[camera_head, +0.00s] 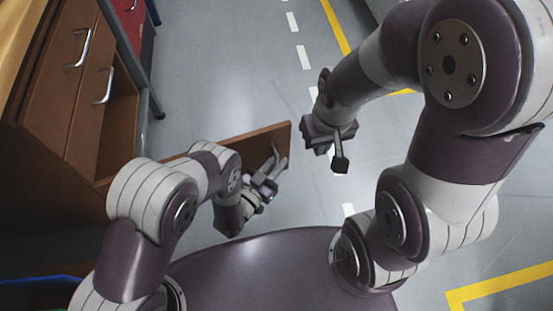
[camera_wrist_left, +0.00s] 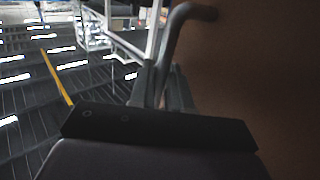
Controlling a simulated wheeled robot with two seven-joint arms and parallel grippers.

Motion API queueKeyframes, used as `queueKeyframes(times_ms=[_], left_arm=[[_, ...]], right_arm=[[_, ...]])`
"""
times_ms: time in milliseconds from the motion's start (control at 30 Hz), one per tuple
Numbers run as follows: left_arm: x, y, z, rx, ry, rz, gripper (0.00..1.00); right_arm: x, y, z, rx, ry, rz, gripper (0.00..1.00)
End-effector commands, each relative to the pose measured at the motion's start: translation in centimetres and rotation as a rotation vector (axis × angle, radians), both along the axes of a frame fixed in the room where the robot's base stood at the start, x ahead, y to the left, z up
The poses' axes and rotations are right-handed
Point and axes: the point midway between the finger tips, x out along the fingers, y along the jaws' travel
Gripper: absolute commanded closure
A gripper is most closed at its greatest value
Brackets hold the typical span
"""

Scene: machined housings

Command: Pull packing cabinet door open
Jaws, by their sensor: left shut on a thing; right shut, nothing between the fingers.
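The brown packing cabinet (camera_head: 47,143) stands at the left of the head view. Its door (camera_head: 242,141) stands swung out from the cabinet, and part of the open interior shows. My left gripper (camera_head: 272,172) is shut on the door's grey handle (camera_head: 274,152) near the door's free edge. In the left wrist view the handle (camera_wrist_left: 178,28) rises from the left fingers (camera_wrist_left: 164,88) beside the brown door face (camera_wrist_left: 250,75). My left arm hides part of the door. My right gripper (camera_head: 341,160) is shut and empty, to the right of the door.
Two closed fronts with metal handles (camera_head: 79,49) are on the cabinet. A red cabinet (camera_head: 133,22) and a dark post (camera_head: 130,55) stand behind it. The grey floor (camera_head: 225,80) is clear beyond the door, with white dashes and yellow lines.

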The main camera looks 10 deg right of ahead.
Motion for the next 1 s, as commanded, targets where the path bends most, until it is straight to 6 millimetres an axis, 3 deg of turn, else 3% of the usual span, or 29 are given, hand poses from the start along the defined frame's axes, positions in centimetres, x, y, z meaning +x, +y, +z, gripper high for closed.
queueKeyframes(times_ms=[300,333,367,667,767,1000], left_arm=[[0.0,0.1,0.0,0.0,0.0,0.001,1.0],[0.0,0.1,0.0,0.001,0.001,0.001,0.76],[0.0,0.1,0.0,0.001,0.001,0.001,0.71],[-0.1,0.2,0.0,0.001,0.001,0.001,0.71],[-1.0,1.2,0.2,0.002,0.003,0.002,0.71],[-5.2,6.2,0.4,0.001,0.005,0.005,0.71]], right_arm=[[0.0,0.0,0.0,0.0,0.0,0.0,1.0],[0.0,0.0,0.0,0.0,0.0,0.0,1.0],[0.0,0.0,0.0,0.0,0.0,0.0,1.0],[0.0,0.0,0.1,0.0,0.0,0.0,1.0],[0.0,0.0,0.9,0.0,0.0,0.0,1.0],[0.0,0.0,3.0,0.0,0.0,0.0,1.0]])
